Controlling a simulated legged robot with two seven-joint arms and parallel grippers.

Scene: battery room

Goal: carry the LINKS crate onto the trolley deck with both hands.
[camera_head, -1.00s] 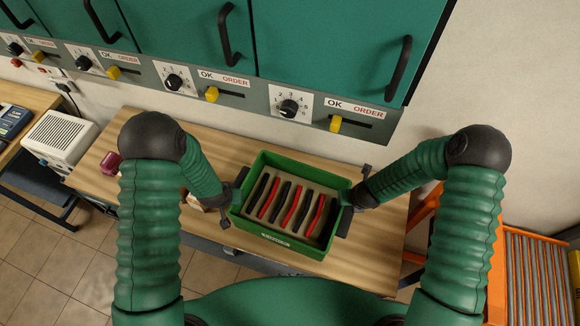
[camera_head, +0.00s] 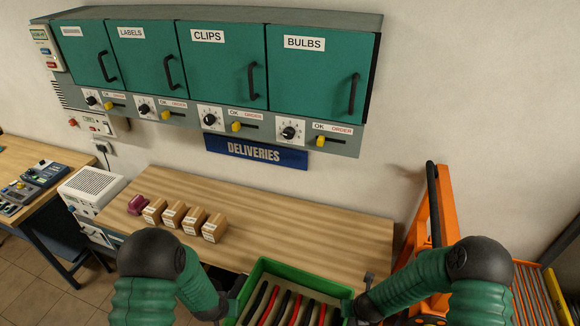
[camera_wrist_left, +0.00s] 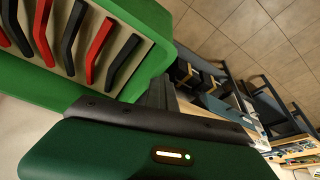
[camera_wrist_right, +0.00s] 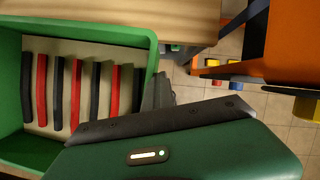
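The green crate (camera_head: 285,268) is at the bottom of the head view, in front of me, and its near part is cut off. Red and black links lie side by side in it; its label is out of sight. My left gripper (camera_head: 228,306) is at its left end and my right gripper (camera_head: 352,305) at its right end, both apparently shut on its end walls. The crate wall is close against the fingers in the left wrist view (camera_wrist_left: 165,42) and right wrist view (camera_wrist_right: 154,60). The orange trolley (camera_head: 442,205) with a black handle stands at the right; its deck is mostly hidden by my right arm.
The wooden bench (camera_head: 330,225) lies beyond the crate, with several small cartons (camera_head: 190,220) and a maroon object (camera_head: 137,204) at its left. An orange roller rack (camera_head: 530,290) stands at the far right. Cabinets (camera_head: 310,75) and a DELIVERIES sign (camera_head: 256,152) are on the wall.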

